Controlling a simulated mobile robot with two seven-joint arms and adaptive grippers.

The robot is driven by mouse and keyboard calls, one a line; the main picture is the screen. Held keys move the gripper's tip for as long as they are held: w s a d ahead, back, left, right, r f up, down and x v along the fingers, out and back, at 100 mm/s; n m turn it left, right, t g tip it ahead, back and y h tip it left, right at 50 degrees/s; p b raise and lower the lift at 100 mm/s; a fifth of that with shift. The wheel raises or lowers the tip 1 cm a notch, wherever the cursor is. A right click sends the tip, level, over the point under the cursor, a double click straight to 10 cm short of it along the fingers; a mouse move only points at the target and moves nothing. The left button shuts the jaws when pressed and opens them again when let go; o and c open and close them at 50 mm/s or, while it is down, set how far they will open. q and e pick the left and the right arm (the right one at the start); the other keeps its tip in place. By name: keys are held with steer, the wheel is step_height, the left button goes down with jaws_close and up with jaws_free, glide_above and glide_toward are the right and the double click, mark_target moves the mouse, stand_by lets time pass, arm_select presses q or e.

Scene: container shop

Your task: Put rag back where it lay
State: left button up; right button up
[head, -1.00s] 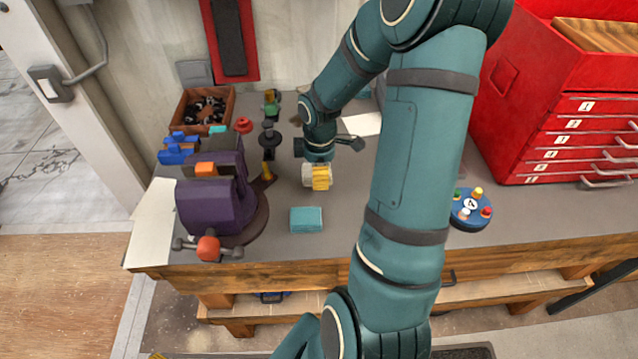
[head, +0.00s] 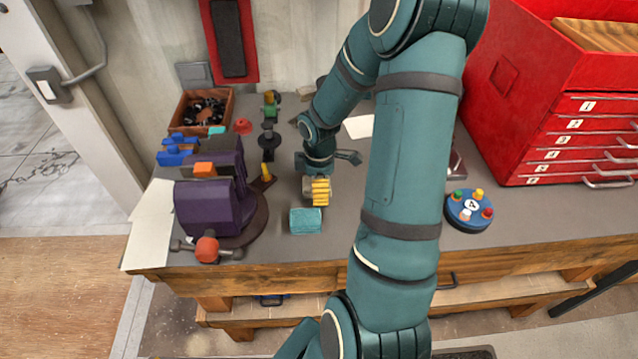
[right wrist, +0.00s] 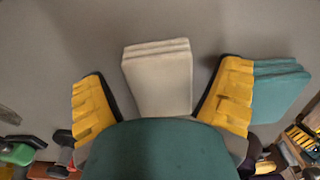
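A beige folded rag (right wrist: 158,85) lies on the grey bench top in the right wrist view, between the two yellow fingers of my right gripper (right wrist: 161,72). Bare bench shows between the rag and each finger, so the gripper is open around it. In the head view my right gripper (head: 319,190) is low over the bench and mostly hides this rag. A teal folded rag (head: 305,221) lies just in front of it, and in the right wrist view this teal rag (right wrist: 278,90) is partly behind the right-hand finger. My left gripper is not in view.
A purple vise (head: 208,207) stands left of the rags. Behind are a wooden bin (head: 180,112) of dark parts and small clamps. A blue button box (head: 468,211) and a red drawer chest (head: 570,135) stand at right. Bare bench lies around the teal rag.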

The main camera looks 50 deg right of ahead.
steer(key=shift+r, duration=0.3)
step_height(320, 180, up, 12)
steer(key=p, duration=0.2)
steer(key=shift+s+a+f, duration=0.1)
steer(key=shift+f, duration=0.05)
stand_by(0.6)
